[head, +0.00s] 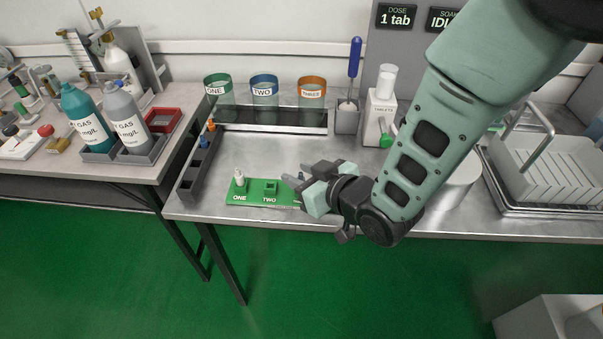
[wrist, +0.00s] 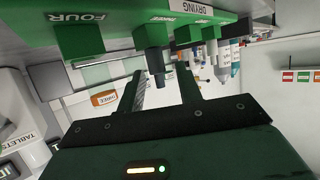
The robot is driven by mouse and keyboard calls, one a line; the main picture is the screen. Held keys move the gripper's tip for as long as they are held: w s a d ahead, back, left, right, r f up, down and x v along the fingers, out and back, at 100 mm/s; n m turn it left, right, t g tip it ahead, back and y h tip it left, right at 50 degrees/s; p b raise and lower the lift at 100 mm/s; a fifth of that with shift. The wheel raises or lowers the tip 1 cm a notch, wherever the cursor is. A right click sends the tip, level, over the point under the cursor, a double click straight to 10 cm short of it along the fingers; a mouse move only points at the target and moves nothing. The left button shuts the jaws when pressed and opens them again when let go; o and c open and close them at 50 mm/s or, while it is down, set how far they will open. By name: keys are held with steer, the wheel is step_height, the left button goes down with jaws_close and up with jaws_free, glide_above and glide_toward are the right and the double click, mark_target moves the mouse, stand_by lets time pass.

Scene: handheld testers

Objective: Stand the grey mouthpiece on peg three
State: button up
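The green peg board (head: 256,199) lies near the front edge of the bench and shows inverted at the top of the wrist view. The dark grey mouthpiece (wrist: 153,62) appears upright on the green peg block between two and four, at place three. Its narrow end points away from the board. My gripper (head: 303,176) is at the board's right part. In the wrist view its two fingers (wrist: 160,78) are apart, one on each side of the mouthpiece, with gaps visible. My gripper and arm hide pegs three and four in the head view.
A white mouthpiece (head: 240,179) stands on peg one; peg two (head: 271,188) is bare. A dark narrow rack (head: 196,170) lies left of the board. Labelled cups (head: 264,92), a tablet dispenser (head: 380,110) and a dish rack (head: 540,165) stand behind and right.

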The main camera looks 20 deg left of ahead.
stand_by(0.4)
steer(key=p+v, duration=1.2)
steer(key=v, duration=0.5)
steer(key=shift+p, duration=0.4)
steer(key=shift+s+d, duration=0.15)
